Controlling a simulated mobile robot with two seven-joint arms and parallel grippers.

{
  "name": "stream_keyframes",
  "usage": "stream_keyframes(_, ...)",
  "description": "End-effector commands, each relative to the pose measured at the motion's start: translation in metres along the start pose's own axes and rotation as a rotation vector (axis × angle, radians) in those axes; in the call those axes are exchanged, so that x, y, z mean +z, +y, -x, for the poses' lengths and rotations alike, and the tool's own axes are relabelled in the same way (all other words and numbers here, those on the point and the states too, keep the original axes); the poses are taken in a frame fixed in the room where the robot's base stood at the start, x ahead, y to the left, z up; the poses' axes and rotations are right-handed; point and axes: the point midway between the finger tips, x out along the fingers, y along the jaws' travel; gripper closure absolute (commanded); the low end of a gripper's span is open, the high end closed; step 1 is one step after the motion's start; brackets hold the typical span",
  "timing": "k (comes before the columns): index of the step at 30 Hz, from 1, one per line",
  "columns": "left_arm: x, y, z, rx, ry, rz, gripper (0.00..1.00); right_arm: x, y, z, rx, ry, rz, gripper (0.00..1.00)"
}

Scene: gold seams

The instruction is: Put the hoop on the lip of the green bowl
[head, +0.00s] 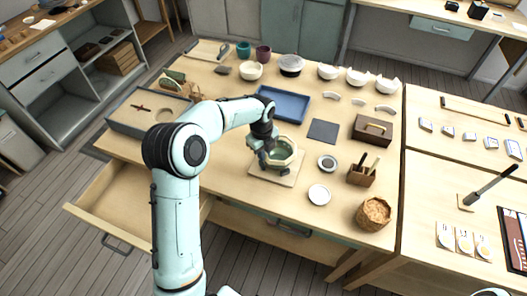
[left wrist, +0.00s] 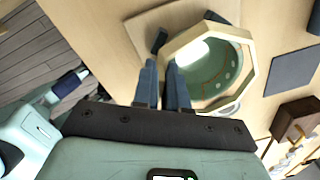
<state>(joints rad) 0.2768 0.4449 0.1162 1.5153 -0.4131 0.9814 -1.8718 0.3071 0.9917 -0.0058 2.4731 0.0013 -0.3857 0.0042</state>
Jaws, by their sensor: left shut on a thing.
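The hoop (head: 300,158) is a pale wood-coloured octagonal ring. My left gripper (head: 264,158) is shut on its left side, with the two fingers close together at the rim. In the left wrist view the hoop (left wrist: 252,66) frames the green bowl (left wrist: 210,78), whose glossy inside shows through the ring. The bowl (head: 283,148) stands on a small light board (head: 284,181). The hoop is over or around the bowl's lip; I cannot tell whether it touches all round. My right gripper is not in view.
Behind the bowl lies a blue tray (head: 285,105), and to its right a dark square mat (head: 323,131). A small dish (head: 327,163), a white saucer (head: 319,194), a wooden tool holder (head: 360,176) and a basket (head: 374,213) stand to the right. An open drawer (head: 125,205) juts out front left.

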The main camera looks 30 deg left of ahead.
Motion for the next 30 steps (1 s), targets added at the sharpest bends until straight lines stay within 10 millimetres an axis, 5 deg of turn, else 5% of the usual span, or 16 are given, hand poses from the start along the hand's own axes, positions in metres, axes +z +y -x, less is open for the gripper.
stream_keyframes(30,-0.0001,0.0006,-0.0082,0.0,0.0,0.0,1.0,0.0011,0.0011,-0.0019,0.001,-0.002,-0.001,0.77)
